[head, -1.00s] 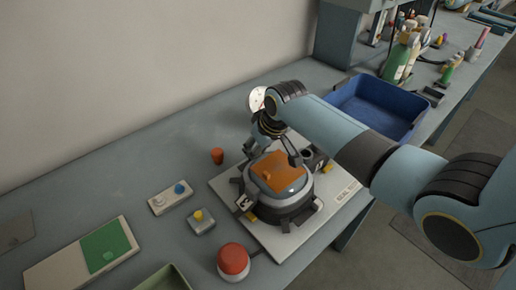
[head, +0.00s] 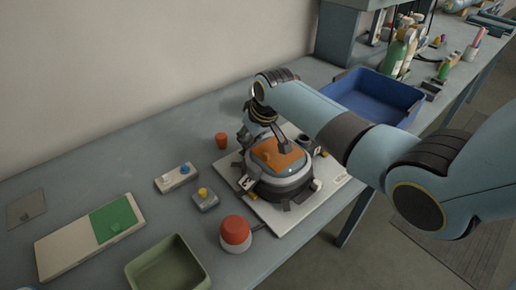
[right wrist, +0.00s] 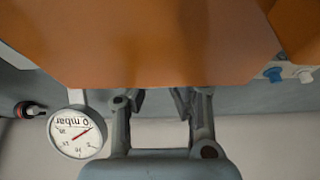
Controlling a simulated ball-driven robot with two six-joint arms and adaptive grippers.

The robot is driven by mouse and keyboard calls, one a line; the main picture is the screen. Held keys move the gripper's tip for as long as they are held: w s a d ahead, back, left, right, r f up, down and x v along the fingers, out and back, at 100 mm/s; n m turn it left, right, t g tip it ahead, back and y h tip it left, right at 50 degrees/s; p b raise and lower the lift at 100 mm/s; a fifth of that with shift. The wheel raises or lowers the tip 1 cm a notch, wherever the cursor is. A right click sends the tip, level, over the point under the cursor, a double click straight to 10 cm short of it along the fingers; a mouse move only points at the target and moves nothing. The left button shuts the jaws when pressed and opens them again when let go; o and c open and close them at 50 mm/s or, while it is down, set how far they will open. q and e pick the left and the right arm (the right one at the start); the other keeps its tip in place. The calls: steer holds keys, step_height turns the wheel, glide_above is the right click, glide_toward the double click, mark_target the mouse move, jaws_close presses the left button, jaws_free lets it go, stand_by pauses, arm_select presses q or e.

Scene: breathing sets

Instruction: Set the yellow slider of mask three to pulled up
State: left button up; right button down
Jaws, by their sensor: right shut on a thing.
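A grey mask with an orange visor (head: 277,156) sits on a white plate (head: 296,220). Small yellow parts show low at its left (head: 252,195) and at its right (head: 323,154); I cannot tell which is the slider or how it is set. In the right wrist view the orange surface (right wrist: 150,40) fills the top, just beyond the fingertips (right wrist: 158,98). My left gripper is out of view.
A round mbar gauge (right wrist: 76,132) shows in the right wrist view. A red-topped pot (head: 235,233), a grey box with a yellow knob (head: 204,198), a green bin (head: 168,268) and an orange cup (head: 221,140) stand around the plate. A blue bin (head: 370,98) is behind my right arm.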

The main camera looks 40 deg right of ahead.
steer(key=shift+w+a, duration=0.1)
steer(key=shift+w, duration=0.1)
steer(key=c, duration=1.5)
jaws_free()
steer(key=shift+d, duration=0.2)
steer(key=shift+o, duration=1.1)
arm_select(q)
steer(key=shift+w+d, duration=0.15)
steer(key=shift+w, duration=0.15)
arm_select(e)
steer(key=v, duration=1.1)
steer(key=shift+r, duration=0.4)
